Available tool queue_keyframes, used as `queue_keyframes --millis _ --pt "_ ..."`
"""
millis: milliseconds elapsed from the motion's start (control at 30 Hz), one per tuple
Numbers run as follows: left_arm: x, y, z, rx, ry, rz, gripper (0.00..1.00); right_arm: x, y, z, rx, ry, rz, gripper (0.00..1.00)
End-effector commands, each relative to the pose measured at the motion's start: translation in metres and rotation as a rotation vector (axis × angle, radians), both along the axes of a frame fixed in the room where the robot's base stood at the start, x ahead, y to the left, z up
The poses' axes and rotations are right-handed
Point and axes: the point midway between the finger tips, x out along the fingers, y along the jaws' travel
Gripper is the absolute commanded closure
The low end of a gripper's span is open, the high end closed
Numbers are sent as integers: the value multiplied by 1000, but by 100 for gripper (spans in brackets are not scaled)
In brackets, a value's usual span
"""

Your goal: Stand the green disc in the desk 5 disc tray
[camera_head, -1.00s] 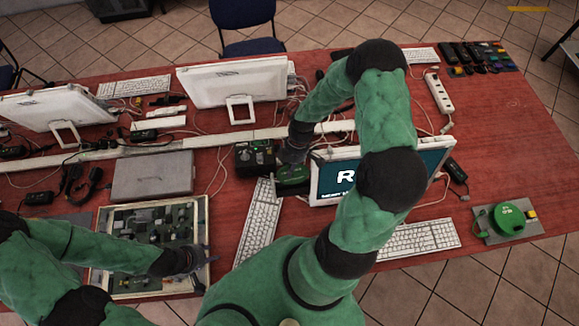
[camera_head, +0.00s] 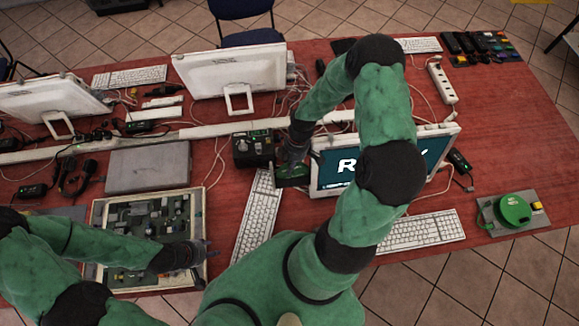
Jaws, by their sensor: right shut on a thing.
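My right gripper (camera_head: 293,167) reaches down beside the left edge of the lit monitor and is shut on a flat green thing (camera_head: 291,180), which looks like the green disc seen partly edge-on. The fingers partly hide it. A dark box (camera_head: 253,151) with small green marks on top stands just left of the gripper, apart from it; I cannot tell whether it is the disc tray. My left gripper (camera_head: 207,251) is over the right side of the framed circuit board (camera_head: 150,225); its fingers are too small and dark to read.
A lit monitor (camera_head: 333,177) stands close right of my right gripper. A white keyboard (camera_head: 255,218) lies below the dark box. A green round unit (camera_head: 514,209) sits on a grey plate at far right. A closed grey laptop (camera_head: 148,167) lies left. Cables run across the red table (camera_head: 500,130).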

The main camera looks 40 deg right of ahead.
Motion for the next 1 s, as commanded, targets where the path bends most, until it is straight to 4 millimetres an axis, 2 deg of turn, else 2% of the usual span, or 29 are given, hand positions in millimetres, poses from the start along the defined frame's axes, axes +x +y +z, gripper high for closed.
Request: queue_keyframes --millis 33,433,467,500,567,1000 --pt "0 0 -3 0 0 0 60 -7 5 -8 9 16 2 100" --pt "0 0 -5 0 0 0 60 -13 9 -13 16 28 4 100" --pt "0 0 -5 0 0 0 60 -13 9 -13 16 29 4 82" --pt "0 0 -5 0 0 0 60 -14 9 -13 16 29 5 71" --pt "0 0 -5 0 0 0 60 -14 9 -13 17 30 5 57" --pt "0 0 0 0 0 0 60 -9 6 -5 11 20 3 57"
